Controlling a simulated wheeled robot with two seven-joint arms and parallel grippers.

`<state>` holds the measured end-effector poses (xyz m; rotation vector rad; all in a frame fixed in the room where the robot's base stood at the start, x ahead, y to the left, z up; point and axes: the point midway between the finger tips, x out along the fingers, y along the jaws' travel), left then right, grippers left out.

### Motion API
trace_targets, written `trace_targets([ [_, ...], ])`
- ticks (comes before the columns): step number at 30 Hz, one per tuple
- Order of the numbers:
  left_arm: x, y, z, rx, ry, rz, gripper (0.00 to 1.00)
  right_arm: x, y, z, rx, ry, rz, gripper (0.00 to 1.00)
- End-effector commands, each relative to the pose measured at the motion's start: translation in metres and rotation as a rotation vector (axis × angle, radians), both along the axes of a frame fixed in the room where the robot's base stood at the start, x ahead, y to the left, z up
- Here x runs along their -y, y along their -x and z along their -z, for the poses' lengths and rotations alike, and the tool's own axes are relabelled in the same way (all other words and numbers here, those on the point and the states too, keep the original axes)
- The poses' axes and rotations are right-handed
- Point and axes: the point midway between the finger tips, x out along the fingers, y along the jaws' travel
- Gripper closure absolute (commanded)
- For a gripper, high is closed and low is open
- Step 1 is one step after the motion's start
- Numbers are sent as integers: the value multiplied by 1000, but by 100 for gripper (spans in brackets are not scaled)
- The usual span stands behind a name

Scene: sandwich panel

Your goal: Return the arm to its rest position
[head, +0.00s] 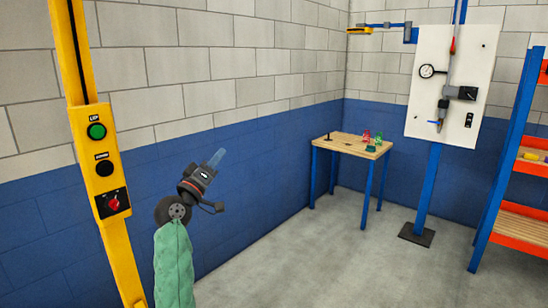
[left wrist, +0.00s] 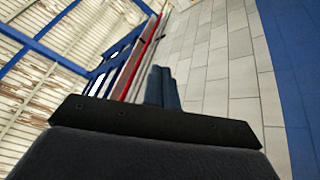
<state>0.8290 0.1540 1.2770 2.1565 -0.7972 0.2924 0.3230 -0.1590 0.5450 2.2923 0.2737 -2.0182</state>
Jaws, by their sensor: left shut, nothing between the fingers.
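My left arm, in a green sleeve, rises from the bottom of the head view. My left gripper (head: 217,157) is at its end, with its blue fingers pointing up and to the right. The fingers are together and hold nothing. In the left wrist view the shut fingers (left wrist: 164,88) stick out past a dark plate, with only wall and ceiling beyond them. The gripper touches nothing that I can see. My right gripper is not in view.
A yellow post (head: 90,170) with a green button, a black button and a red switch stands left of my arm. A small table (head: 345,145), a white panel (head: 455,90) on a blue post and a shelf rack (head: 510,165) stand farther right. The floor between is clear.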

Motion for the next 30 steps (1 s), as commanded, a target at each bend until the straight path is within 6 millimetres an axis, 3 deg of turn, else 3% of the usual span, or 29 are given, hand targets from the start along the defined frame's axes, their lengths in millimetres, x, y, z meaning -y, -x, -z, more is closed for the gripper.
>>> trace_targets([
  [1, 9, -3, 31, -61, -101, -11, 100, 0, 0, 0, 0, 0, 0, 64],
  [6, 26, -2, 135, -271, -406, -43, 100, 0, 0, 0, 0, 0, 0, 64],
  [14, 21, 35, 292, -591, -756, -73, 100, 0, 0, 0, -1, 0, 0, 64],
  [21, 3, 102, 424, -859, -993, -84, 100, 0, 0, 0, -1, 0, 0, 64],
  [30, -8, 212, 555, -1064, -1174, -60, 100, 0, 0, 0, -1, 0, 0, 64],
])
